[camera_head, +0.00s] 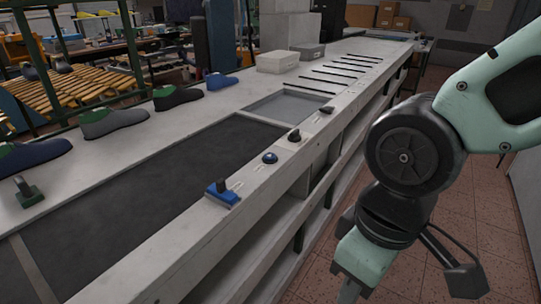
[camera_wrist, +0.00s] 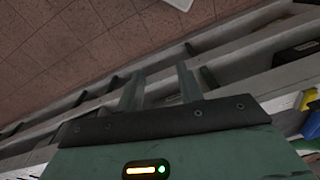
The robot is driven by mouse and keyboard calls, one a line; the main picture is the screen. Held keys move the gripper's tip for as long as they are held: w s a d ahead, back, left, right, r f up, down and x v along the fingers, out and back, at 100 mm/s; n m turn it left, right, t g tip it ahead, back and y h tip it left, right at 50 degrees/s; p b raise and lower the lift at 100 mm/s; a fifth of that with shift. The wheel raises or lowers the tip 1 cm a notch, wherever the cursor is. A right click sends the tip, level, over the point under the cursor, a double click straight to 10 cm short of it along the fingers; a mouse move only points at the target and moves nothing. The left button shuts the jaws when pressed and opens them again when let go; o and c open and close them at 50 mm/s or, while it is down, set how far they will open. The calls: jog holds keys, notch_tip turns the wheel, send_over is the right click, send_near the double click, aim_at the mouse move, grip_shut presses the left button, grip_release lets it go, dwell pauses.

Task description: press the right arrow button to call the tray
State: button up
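The long bench (camera_head: 190,262) bears a dark belt (camera_head: 190,163), a recessed grey tray area (camera_head: 288,106), several shoe lasts (camera_head: 115,122) and pale boxes (camera_head: 278,62). Open shelves lie under its front edge. The tiled floor (camera_head: 468,225) beside it is clear.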

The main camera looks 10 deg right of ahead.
grip_shut()
dwell(1.6)
